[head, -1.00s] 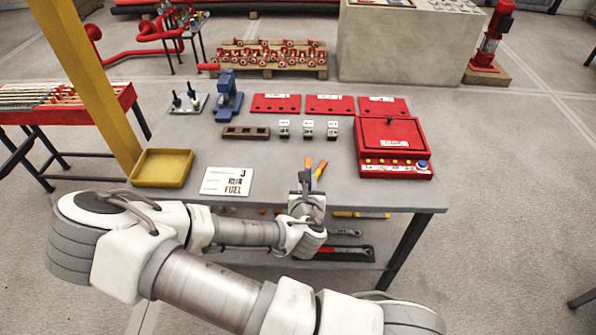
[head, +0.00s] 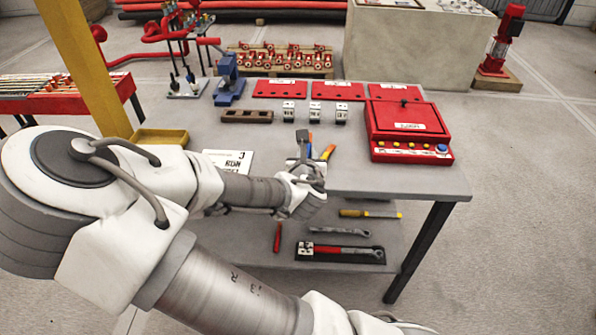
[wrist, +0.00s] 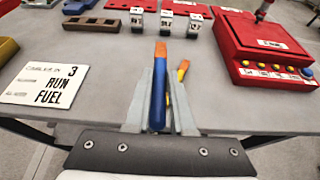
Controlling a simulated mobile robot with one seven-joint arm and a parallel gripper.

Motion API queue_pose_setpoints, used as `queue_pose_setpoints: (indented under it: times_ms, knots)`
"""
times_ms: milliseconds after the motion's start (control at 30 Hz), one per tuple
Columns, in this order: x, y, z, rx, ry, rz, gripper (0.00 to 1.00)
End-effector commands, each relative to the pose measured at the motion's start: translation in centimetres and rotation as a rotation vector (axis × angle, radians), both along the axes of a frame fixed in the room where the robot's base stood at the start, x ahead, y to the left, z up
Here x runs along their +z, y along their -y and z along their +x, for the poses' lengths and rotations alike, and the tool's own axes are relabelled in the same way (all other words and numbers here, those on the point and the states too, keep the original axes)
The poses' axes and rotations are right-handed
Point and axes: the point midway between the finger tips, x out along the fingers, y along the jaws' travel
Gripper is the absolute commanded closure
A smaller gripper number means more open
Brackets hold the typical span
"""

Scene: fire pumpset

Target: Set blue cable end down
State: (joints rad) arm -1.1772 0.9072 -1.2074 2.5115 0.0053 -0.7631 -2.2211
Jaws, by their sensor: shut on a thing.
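The blue cable end (wrist: 158,98) has a blue body and an orange tip, and stands up between the fingers of my gripper (wrist: 160,118) in the wrist view. My gripper is shut on it, at the front edge of the table. In the head view my gripper (head: 303,166) is small and hides most of the blue part. A second, yellow-and-orange piece (wrist: 182,72) stands just right of it, partly hidden by the right finger. I cannot tell whether the blue cable end touches the table (head: 400,180).
A white card reading "3 RUN FUEL" (wrist: 45,84) lies to the left. Three small white-and-black blocks (head: 314,111) stand behind the gripper. A red control box (head: 408,130) stands to the right. Tools lie on the lower shelf (head: 340,253). Bare tabletop surrounds the gripper.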

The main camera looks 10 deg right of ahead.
Motion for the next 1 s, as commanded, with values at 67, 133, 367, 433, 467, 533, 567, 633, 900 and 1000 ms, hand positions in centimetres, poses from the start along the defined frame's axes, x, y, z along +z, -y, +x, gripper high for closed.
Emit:
queue_pose_setpoints:
  times_ms: [67,133,367,433,467,533,567,633,900,1000]
  knots:
    - [-1.4,0.0,0.9,-0.001,0.002,0.002,1.0]
    - [-2.1,-0.1,2.3,-0.001,0.002,0.001,1.0]
    - [-4.0,-0.4,5.8,0.0,0.001,0.001,1.0]
    - [-4.3,-0.4,6.4,-0.001,0.0,0.001,1.0]
    - [-4.3,-0.5,6.6,-0.001,0.0,0.001,1.0]
    - [-4.3,-0.5,6.9,-0.001,0.0,0.001,1.0]
    - [-4.3,-0.5,7.0,-0.001,0.0,0.001,1.0]
    - [-4.5,-0.5,7.0,-0.001,0.0,0.001,1.0]
    - [-7.2,-0.5,7.0,-0.002,0.0,0.002,1.0]
    - [-8.2,-0.5,7.0,-0.001,0.0,0.002,1.0]
